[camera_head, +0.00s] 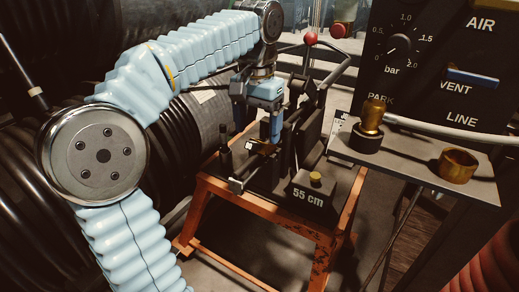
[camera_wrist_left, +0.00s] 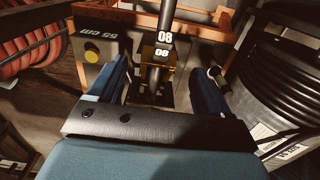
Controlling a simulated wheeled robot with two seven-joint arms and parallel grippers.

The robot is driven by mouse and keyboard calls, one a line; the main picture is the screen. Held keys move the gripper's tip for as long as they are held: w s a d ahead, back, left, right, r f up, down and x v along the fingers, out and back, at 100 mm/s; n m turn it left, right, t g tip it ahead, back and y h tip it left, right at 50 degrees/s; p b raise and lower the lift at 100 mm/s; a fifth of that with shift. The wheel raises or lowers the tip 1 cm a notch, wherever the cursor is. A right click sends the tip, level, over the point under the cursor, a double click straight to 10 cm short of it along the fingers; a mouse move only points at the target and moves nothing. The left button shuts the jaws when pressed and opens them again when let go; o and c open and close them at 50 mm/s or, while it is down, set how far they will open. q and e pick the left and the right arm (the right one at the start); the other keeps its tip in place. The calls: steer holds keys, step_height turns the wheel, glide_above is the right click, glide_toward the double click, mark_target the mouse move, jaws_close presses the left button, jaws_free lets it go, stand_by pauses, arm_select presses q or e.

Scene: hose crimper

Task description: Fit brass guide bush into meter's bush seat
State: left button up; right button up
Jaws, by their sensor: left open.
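My left gripper (camera_head: 268,128) is pointing down over the black meter on the orange stand. In the left wrist view its blue fingers (camera_wrist_left: 160,88) are spread apart, with a black rod and a brass-coloured piece marked 08 (camera_wrist_left: 162,53) showing beyond the gap between them. This brass piece also shows just below the fingers in the head view (camera_head: 262,147). I cannot tell whether a finger touches it. The meter has a block marked 55 cm (camera_head: 308,197) with a yellow knob. A brass hex bush (camera_head: 458,165) and a brass fitting (camera_head: 372,114) stand on the grey shelf. My right gripper is not in view.
The grey shelf (camera_head: 420,174) is right of the meter, below a black panel (camera_head: 440,60) with a bar dial and blue lever. A red-knobbed lever (camera_head: 311,38) rises behind the gripper. Black hose coils (camera_head: 185,130) crowd the left.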

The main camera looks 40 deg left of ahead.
mark_target(258, 142)
arm_select(q)
step_height(258, 142, down, 5)
steer(key=shift+r+b, duration=0.2)
steer(key=shift+b, duration=0.2)
steer(key=shift+r, duration=0.1)
steer(key=c, duration=1.2)
